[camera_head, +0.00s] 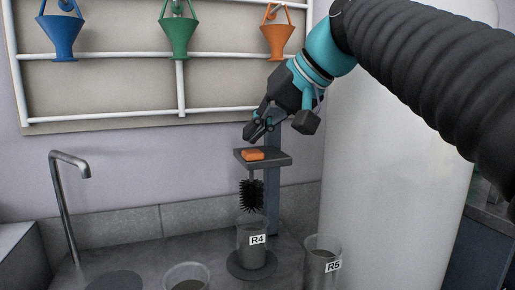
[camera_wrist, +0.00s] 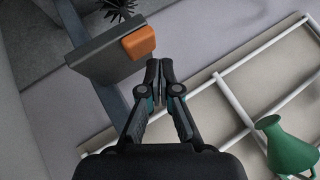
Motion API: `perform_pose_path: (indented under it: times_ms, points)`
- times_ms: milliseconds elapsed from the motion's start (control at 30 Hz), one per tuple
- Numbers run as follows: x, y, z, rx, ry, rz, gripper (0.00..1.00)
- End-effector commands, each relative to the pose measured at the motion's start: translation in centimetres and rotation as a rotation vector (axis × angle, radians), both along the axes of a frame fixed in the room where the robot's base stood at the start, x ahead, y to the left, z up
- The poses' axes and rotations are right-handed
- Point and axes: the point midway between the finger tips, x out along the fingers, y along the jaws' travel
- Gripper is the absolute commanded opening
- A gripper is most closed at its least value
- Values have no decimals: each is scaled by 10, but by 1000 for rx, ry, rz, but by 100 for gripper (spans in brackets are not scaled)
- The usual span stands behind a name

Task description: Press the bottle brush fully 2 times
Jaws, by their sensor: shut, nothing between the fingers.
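The bottle brush (camera_head: 251,195) has black bristles and hangs upright under a grey plate (camera_head: 278,159) on a stand, above a beaker marked R4 (camera_head: 246,238). An orange pad (camera_head: 252,155) sits on top of the plate. In the wrist view the orange pad (camera_wrist: 138,42) lies on the plate (camera_wrist: 97,62), and a bit of the bristles (camera_wrist: 118,7) shows at the top edge. My gripper (camera_head: 251,135) is shut and empty, just above the orange pad with a small gap. In the wrist view my gripper's fingertips (camera_wrist: 159,68) are together, close beside the pad.
A beaker marked R5 (camera_head: 322,260) stands right of R4, and another beaker (camera_head: 186,277) stands front left. A tap (camera_head: 66,200) rises at the left. Blue, green and orange funnels hang on a white wall rack (camera_head: 180,85). A large pale cylinder (camera_head: 390,170) stands at the right.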

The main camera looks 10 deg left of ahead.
Motion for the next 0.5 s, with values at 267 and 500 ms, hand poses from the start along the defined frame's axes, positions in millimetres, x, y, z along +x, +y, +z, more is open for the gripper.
perform_pose_path:
  times_ms: [267,500]
  points:
    - [0,0,5,1,-1,1,0]
    - [1,0,25,1,-2,1,0]
